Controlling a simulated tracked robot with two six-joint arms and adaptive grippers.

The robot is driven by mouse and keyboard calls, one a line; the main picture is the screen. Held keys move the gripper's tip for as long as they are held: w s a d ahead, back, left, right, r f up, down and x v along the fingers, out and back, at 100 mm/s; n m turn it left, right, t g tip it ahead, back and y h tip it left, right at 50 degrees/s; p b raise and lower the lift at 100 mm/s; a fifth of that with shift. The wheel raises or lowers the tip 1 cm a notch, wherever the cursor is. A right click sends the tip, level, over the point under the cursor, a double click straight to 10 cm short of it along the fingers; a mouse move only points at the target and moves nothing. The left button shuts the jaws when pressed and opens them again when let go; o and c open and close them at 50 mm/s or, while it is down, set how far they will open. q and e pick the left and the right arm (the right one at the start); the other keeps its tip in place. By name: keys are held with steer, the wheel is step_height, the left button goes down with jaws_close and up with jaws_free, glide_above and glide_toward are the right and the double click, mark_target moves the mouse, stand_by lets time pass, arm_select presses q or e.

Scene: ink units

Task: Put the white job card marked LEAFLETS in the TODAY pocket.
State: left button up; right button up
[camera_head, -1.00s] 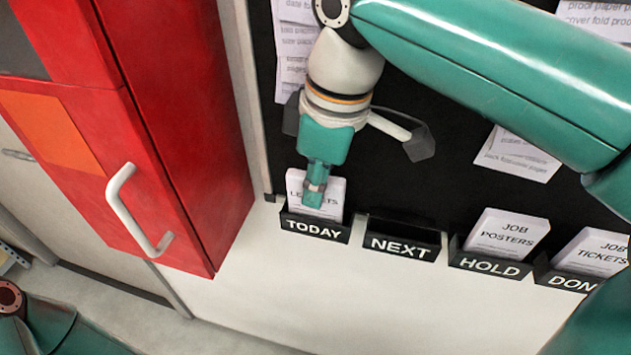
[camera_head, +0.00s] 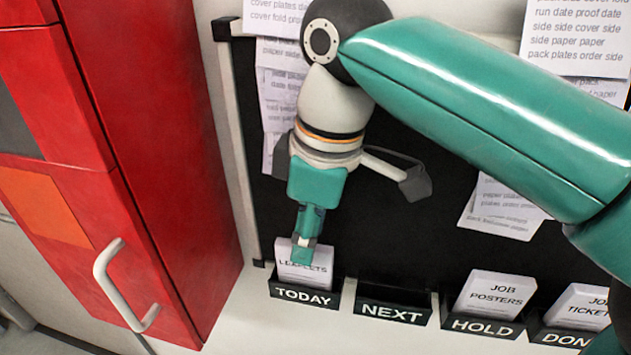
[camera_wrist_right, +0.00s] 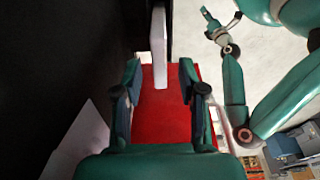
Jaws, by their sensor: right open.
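The white LEAFLETS card (camera_head: 313,277) stands upright in the TODAY pocket (camera_head: 305,295), its lower part hidden behind the black front. My right gripper (camera_head: 303,252) is at the card's upper part, its near finger covering some of the lettering. In the right wrist view, the card (camera_wrist_right: 159,45) shows edge-on as a white strip between the spread fingers of my right gripper (camera_wrist_right: 158,85), with room on both sides. My left arm shows at the right of the wrist view, with its small gripper (camera_wrist_right: 214,28) far off; its jaw state is unclear.
The NEXT pocket (camera_head: 393,308) looks empty. The HOLD pocket (camera_head: 482,326) holds a POSTERS card (camera_head: 496,294), and the pocket at far right holds a TICKETS card (camera_head: 580,306). A red cabinet (camera_head: 160,170) with a white handle stands close at left. Paper sheets hang on the black board (camera_head: 420,235).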

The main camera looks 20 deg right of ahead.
step_height(320, 180, up, 8)
steer(key=p, duration=0.2)
steer(key=shift+s+d, duration=0.4)
steer(key=shift+d, duration=0.05)
